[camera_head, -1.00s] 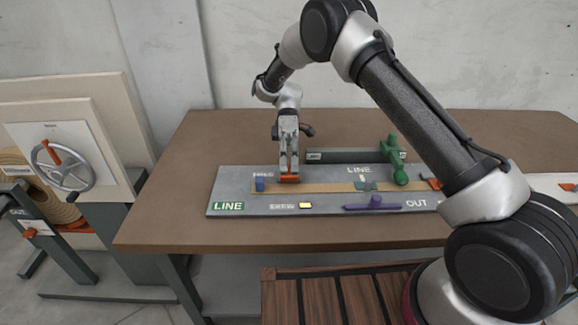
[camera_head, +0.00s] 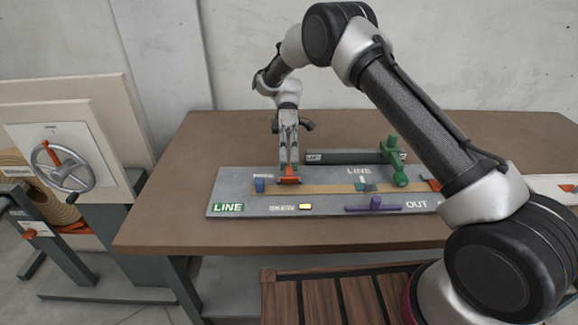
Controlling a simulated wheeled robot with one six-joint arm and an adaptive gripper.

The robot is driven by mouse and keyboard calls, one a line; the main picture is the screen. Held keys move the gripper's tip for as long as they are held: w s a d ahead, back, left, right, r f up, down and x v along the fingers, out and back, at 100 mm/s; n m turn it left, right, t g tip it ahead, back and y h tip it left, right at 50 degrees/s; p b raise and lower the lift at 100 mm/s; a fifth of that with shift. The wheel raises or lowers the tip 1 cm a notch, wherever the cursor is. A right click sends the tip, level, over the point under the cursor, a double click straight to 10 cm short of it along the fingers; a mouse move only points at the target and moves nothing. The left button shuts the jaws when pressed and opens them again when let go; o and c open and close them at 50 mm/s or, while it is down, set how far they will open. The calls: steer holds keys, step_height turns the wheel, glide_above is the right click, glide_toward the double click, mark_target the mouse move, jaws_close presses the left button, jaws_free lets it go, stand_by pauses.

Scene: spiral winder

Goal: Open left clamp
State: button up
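The orange left clamp (camera_head: 289,178) stands over the left part of the tan strip (camera_head: 322,188) on the grey LINE board. My gripper (camera_head: 289,166) points straight down onto it, its fingertips at the top of the orange part. The fingers overlap closely in this view. I cannot tell whether they are shut on the clamp or only touching it. A second orange clamp (camera_head: 434,184) shows at the right end of the strip, partly hidden by my arm.
The grey board (camera_head: 237,185) lies on a brown table (camera_head: 200,160). A handwheel (camera_head: 64,167) stands at the left. The table's left side is clear.

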steer(key=v, duration=0.5)
steer(key=s+d+r+m+t+y, duration=0.1)
steer(key=s+d+r+m+t, duration=0.25)
steer(key=d+r, duration=0.55)
steer(key=s+d+r+m+t, duration=0.4)
steer(key=d+r, duration=0.3)
steer(key=r, duration=0.5)
steer(key=s+d+m+t+h, duration=0.1)
steer(key=s+d+m+t, duration=0.8)
steer(key=s+d, duration=0.7)
steer(key=s+m, duration=0.1)
steer(key=s, duration=0.3)
steer(key=shift+s+d+r, duration=0.25)
steer(key=shift+s, duration=0.1)
steer(key=shift+o, duration=0.2)
steer(key=shift+f, duration=0.1)
